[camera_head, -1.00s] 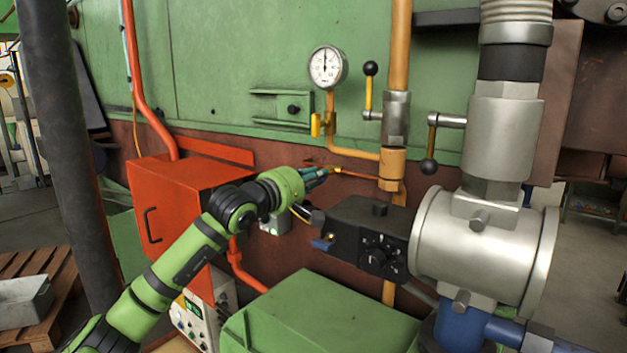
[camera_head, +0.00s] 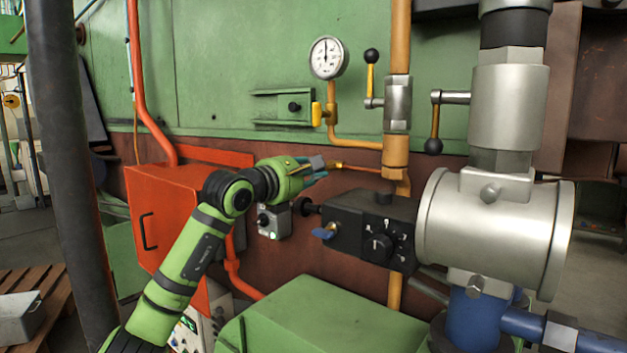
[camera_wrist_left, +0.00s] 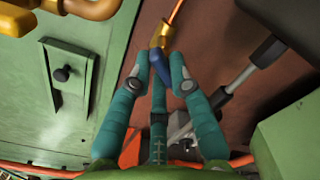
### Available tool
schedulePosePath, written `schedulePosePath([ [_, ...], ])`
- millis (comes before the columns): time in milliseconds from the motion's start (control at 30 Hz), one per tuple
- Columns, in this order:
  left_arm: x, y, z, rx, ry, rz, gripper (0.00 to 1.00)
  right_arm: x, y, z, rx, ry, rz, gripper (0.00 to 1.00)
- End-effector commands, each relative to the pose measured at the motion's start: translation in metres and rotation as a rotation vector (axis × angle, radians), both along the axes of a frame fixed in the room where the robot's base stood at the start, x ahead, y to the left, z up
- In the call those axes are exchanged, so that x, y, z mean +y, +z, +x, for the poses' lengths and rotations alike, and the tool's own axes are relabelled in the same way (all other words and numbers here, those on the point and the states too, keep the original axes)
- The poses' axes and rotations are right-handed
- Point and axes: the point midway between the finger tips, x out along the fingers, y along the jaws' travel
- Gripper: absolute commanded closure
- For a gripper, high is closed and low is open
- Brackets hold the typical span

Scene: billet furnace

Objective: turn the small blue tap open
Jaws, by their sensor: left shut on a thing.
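The small blue tap (camera_wrist_left: 155,68) sits at the end of a brass fitting (camera_wrist_left: 160,42) in the left wrist view. Its blue handle lies between the teal fingers of my left gripper (camera_wrist_left: 158,88), which is shut on it. In the head view, my left gripper (camera_head: 318,168) is at the left end of the brass fitting (camera_head: 340,165) on the thin copper pipe. The fingers and hand hide the tap there. My right gripper is in neither view now.
A black control box (camera_head: 372,228) with a dial and another blue handle (camera_head: 326,231) stands just below my left gripper. A grey switch box (camera_head: 272,222) is behind the hand. A red cabinet (camera_head: 165,215) and a green casing (camera_head: 320,315) flank the arm. A pressure gauge (camera_head: 327,58) hangs above.

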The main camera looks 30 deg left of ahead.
Motion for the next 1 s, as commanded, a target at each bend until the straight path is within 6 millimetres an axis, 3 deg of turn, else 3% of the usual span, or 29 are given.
schedulePosePath([
  [500,0.001,-0.003,0.000,0.036,-0.001,-0.455,1.00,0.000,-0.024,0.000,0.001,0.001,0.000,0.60],
  [1000,0.001,-0.003,0.000,0.052,0.001,-0.655,1.00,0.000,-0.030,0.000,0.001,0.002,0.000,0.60],
])
